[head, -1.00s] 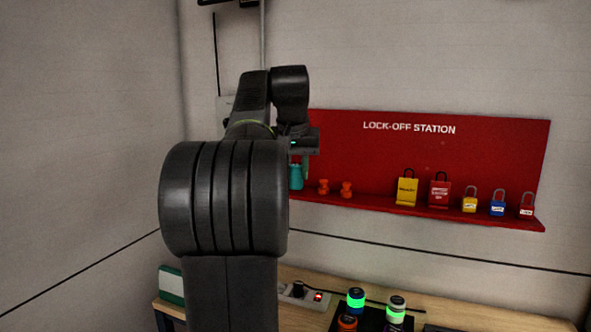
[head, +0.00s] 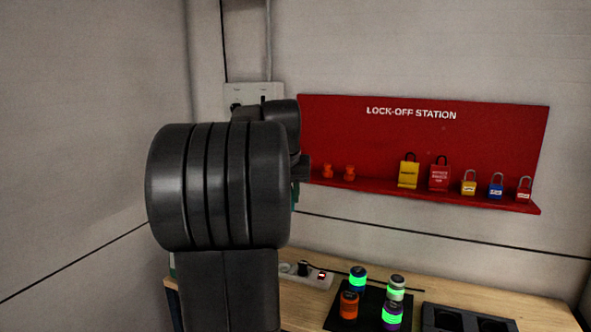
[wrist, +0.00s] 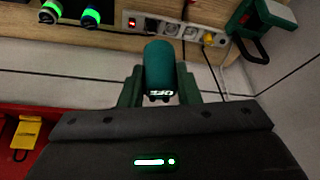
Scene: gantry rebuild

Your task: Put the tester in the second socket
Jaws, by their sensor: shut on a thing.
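My gripper (wrist: 159,75) is shut on the tester (wrist: 159,66), a dark teal cylinder with white lettering, between its two green fingers. In the head view my arm hides most of the gripper, and only a teal sliver shows beside it. The white socket strip (wrist: 177,27) lies on the wooden bench beyond the tester in the wrist view, apart from it. It also shows in the head view (head: 318,282). It has a red switch (wrist: 131,22), a black plug (wrist: 152,25) beside that, and sockets further along.
A red lock-off board (head: 400,135) with padlocks and tags hangs on the wall right of my arm. Several coloured cylinders stand in a black tray (head: 340,318) right of the strip. A green-and-white box (wrist: 272,14) and a dark cable are near the strip's other end.

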